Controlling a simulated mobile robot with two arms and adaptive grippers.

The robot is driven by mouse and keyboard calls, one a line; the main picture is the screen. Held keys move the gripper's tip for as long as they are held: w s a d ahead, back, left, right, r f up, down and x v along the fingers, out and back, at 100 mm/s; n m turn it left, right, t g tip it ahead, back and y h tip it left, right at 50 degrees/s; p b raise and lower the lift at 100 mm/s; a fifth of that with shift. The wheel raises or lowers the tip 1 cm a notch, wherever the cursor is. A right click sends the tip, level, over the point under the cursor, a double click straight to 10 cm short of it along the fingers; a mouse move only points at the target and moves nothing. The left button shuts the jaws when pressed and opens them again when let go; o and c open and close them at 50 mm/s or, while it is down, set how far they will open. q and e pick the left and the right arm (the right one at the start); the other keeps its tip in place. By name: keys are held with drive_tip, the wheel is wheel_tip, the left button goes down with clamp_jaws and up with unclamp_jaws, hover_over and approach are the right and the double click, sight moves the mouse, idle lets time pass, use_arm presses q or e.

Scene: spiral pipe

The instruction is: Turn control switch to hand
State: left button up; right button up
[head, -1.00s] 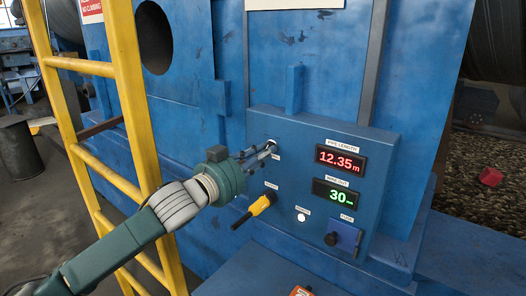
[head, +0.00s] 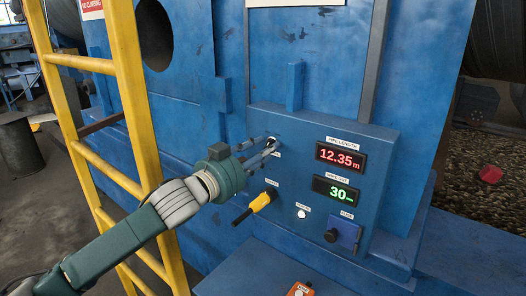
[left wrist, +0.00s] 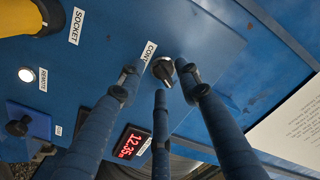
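The control switch (left wrist: 163,70) is a round dark metal knob on the blue panel, beside a white label that starts "CON" and is partly hidden. In the head view the switch (head: 273,141) shows just beyond my fingertips. My left gripper (left wrist: 160,79) has three blue-grey fingers spread apart in the left wrist view. Their tips stand around the near side of the knob, with visible gaps; contact cannot be told. In the head view my left gripper (head: 270,147) reaches the panel's upper left. Where the knob points is not clear. My right gripper is not in view.
A yellow plug (head: 259,203) sits in the socket below my left gripper. The panel also has a red display (head: 340,157), a green display (head: 336,190), a white button (head: 301,214) and a dark knob (head: 331,236). A yellow ladder (head: 125,100) stands close by my left arm.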

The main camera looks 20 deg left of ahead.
use_arm(q)
drive_tip(key=v, duration=1.2)
idle(0.5)
